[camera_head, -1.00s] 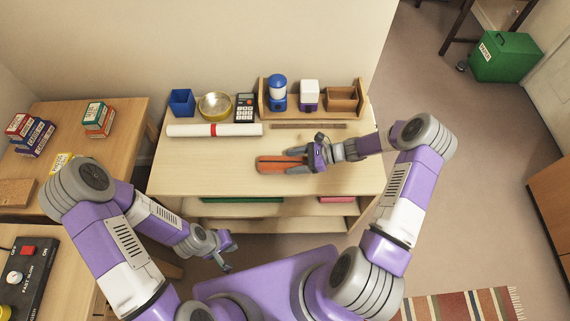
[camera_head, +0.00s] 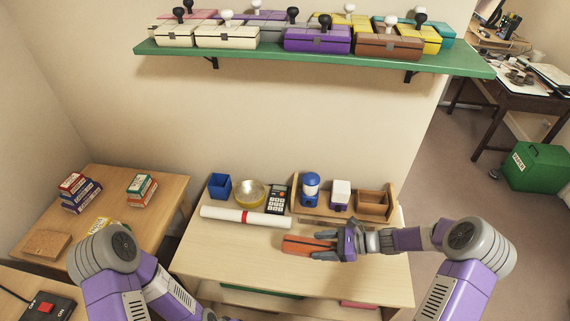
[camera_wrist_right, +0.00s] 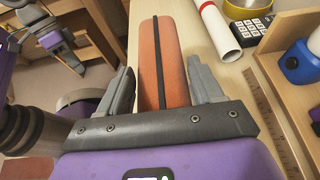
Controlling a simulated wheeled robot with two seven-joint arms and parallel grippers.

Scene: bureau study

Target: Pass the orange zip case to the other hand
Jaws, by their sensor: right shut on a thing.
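The orange zip case (camera_head: 300,245) is a long flat orange-brown piece with a dark zip line along it. It is over the middle of the light wooden table (camera_head: 215,265); I cannot tell whether it touches the top. My right gripper (camera_head: 325,247) comes in from the right and is shut on the case's right end. The right wrist view shows the case (camera_wrist_right: 172,50) between the two grey fingers (camera_wrist_right: 163,85), its far end sticking out beyond them. My left gripper (camera_wrist_right: 58,38) shows at the upper left of the right wrist view, apart from the case; its jaws are unclear.
A green shelf (camera_head: 300,63) with several boxes hangs above. The table's front left is clear.

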